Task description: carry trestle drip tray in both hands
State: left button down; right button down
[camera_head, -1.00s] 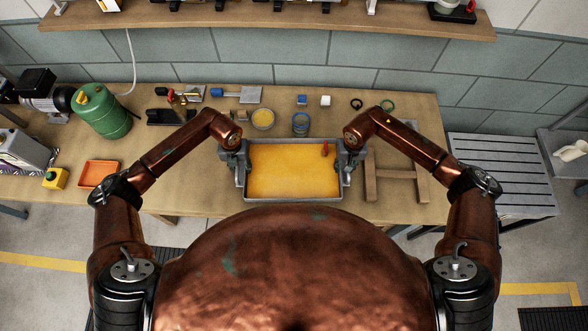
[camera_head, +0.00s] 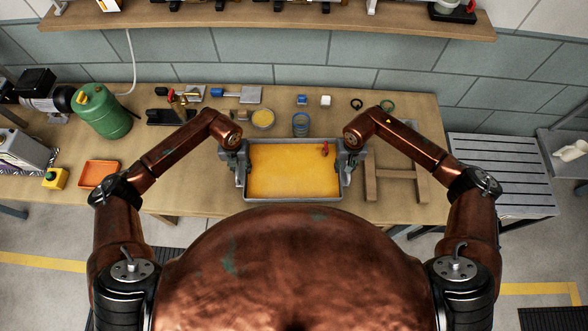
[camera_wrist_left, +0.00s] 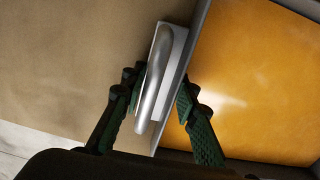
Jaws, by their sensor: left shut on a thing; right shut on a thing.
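The drip tray (camera_head: 293,199) is a grey rectangular pan with a yellow-orange inside, at the front middle of the workbench in the head view. A small red thing (camera_head: 325,149) shows at its back right corner. My left gripper (camera_head: 240,168) is shut on the tray's left handle. In the left wrist view the fingers (camera_wrist_left: 160,105) straddle the grey bar handle (camera_wrist_left: 153,85), beside the tray's orange inside (camera_wrist_left: 255,80). My right gripper (camera_head: 347,168) is shut on the tray's right side; its fingertips are hard to make out. Whether the tray touches the bench is unclear.
The wooden workbench (camera_head: 200,205) holds a wooden trestle frame (camera_head: 395,172) right of the tray. A green tank (camera_head: 101,110) and orange tray (camera_head: 99,174) are at left. A slatted table (camera_head: 500,170) stands at right.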

pick_arm(q)
jog(key=shift+w+r, duration=0.1)
pick_arm(e)
jog(key=shift+w+r, duration=0.1)
